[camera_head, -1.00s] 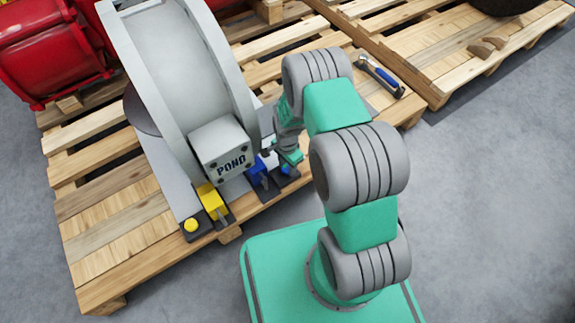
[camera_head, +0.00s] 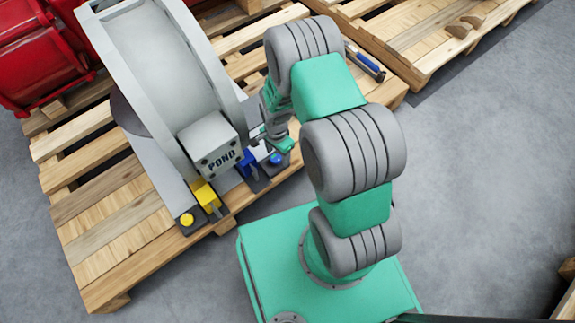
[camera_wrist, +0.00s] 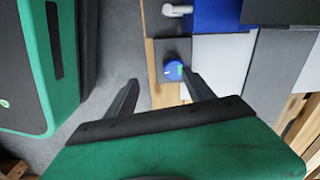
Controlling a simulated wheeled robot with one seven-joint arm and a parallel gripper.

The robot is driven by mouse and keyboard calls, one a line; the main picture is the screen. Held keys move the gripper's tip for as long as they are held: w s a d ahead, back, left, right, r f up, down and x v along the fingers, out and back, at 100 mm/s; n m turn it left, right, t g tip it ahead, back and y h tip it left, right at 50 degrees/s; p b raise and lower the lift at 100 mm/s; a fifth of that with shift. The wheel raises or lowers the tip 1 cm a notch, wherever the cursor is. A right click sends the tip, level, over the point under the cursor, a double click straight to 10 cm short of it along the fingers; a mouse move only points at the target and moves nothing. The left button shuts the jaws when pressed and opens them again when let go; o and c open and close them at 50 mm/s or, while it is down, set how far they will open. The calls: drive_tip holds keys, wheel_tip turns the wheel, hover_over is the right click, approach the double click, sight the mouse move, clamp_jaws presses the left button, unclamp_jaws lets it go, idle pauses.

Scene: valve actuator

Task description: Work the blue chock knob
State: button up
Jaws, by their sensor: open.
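The blue chock knob (camera_head: 275,159) is a small round blue knob on a dark square base, at the right end of the grey plate under the machine. My gripper (camera_head: 284,146) is just above and behind the knob in the head view. In the wrist view its two dark fingers (camera_wrist: 160,88) are spread, with the knob beyond them, nearer the right fingertip. Nothing is held. Contact with the knob cannot be told.
Left of the knob are a blue block (camera_head: 249,165), a yellow block (camera_head: 206,195) and a yellow knob (camera_head: 187,219). The grey machine marked POND (camera_head: 210,143) stands behind them on a wooden pallet (camera_head: 120,259). A hammer (camera_head: 366,62) lies at the back right.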

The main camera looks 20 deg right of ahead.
drive_tip(key=s+r+p, duration=0.3)
drive_tip(key=s+r, duration=0.3)
drive_tip(key=s, duration=0.5)
drive_tip(key=shift+r+p, duration=0.15)
drive_tip(key=shift+p, duration=0.25)
drive_tip(key=w+r+n+t+p, duration=0.1)
drive_tip(key=w+r+n+p, duration=0.15)
drive_tip(key=r+p, duration=0.9)
drive_tip(key=w+r+n+t+p, duration=0.1)
drive_tip(key=r+n+p, duration=0.15)
drive_tip(key=r, duration=1.75)
drive_tip(key=w+r+n+p, duration=0.1)
drive_tip(key=r+n+p, duration=0.4)
drive_tip(key=r, duration=1.1)
drive_tip(key=s+r+n+p, duration=0.1)
drive_tip(key=s+r+p, duration=0.1)
drive_tip(key=r, duration=0.5)
drive_tip(key=s+r+n+t+p, duration=0.1)
drive_tip(key=s+r+p, duration=0.1)
drive_tip(key=r+p, duration=0.3)
drive_tip(key=shift+s+r+n, duration=0.2)
drive_tip(key=shift+r+n, duration=0.2)
drive_tip(key=shift+r, duration=0.5)
drive_tip(key=shift+c, duration=0.3)
